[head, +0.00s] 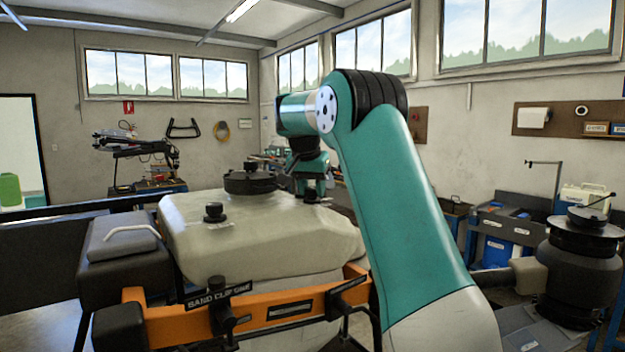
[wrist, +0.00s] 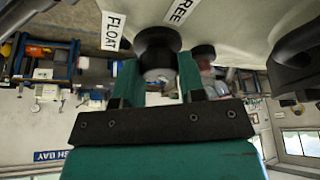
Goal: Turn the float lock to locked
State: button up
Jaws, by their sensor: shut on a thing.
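The float lock is a round black knob (wrist: 157,42) in the wrist view, on the pale tank surface. A white label reading FLOAT (wrist: 115,31) is to its left, and a label reading FREE (wrist: 182,9), cut off by the top edge, is to its right. My gripper (wrist: 158,76) is shut on the knob, with one teal finger on each side of it. In the head view my gripper (head: 311,190) is at the far right side of the pale tank (head: 270,235). The float lock cannot be made out there, and the knob's pointing direction is unclear.
The tank carries a large black lid (head: 250,181) and a small black knob (head: 214,213). An orange frame (head: 275,312) with a BAND CLIP label runs across its front. A dark round container (head: 580,270) stands at the right. My arm hides part of the tank's right side.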

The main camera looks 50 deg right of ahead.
jog(key=shift+m+p, duration=0.3)
jog(key=shift+m, duration=0.1)
jog(key=o, duration=0.9)
jog(key=shift+o, duration=0.2)
jog(key=shift+b, duration=0.3)
